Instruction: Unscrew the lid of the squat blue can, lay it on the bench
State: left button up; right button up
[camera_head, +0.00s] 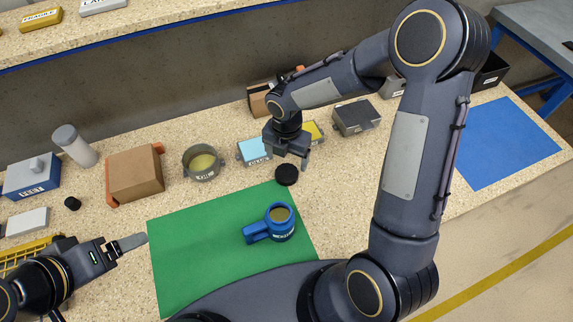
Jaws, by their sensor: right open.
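The squat blue can (281,228) stands upright on the green mat (190,262), its handle pointing left. Its top is open and shows a tan inside. A round black lid (286,175) lies flat on the speckled bench (228,187), just beyond the mat's far right corner. My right gripper (287,153) is open and empty, pointing down just behind and above the lid, apart from the can. My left gripper (122,246) is at the mat's left edge, far from the can; its fingers are seen edge-on and their gap cannot be made out.
Behind the mat stand a round grey pot (203,166), a light-blue box (254,151), a brown carton (135,174) and a grey box (356,117). A small black cap (72,203) lies at left. A blue mat (505,143) at right is clear.

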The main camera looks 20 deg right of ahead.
jog(key=s+d+r+m+t+y, duration=0.1)
jog(key=s+d+r+m, duration=0.1)
jog(key=s+r+m, duration=0.3)
jog(key=d+r+m, duration=0.2)
jog(key=r+m, duration=0.1)
jog(key=r, duration=0.4)
jog(key=s+r+m+t+y, duration=0.1)
jog(key=s+r+m+t, duration=0.1)
jog(key=s+m, duration=0.5)
jog(key=s+r+m+t+y, duration=0.1)
jog(key=s+r+m+t, duration=0.1)
jog(key=s+m, duration=0.6)
jog(key=r+m, duration=0.1)
jog(key=m, duration=0.4)
jog(key=shift+d+m+t+y, duration=0.25)
jog(key=shift+m+t+y, duration=0.05)
jog(key=shift+m+y, duration=0.1)
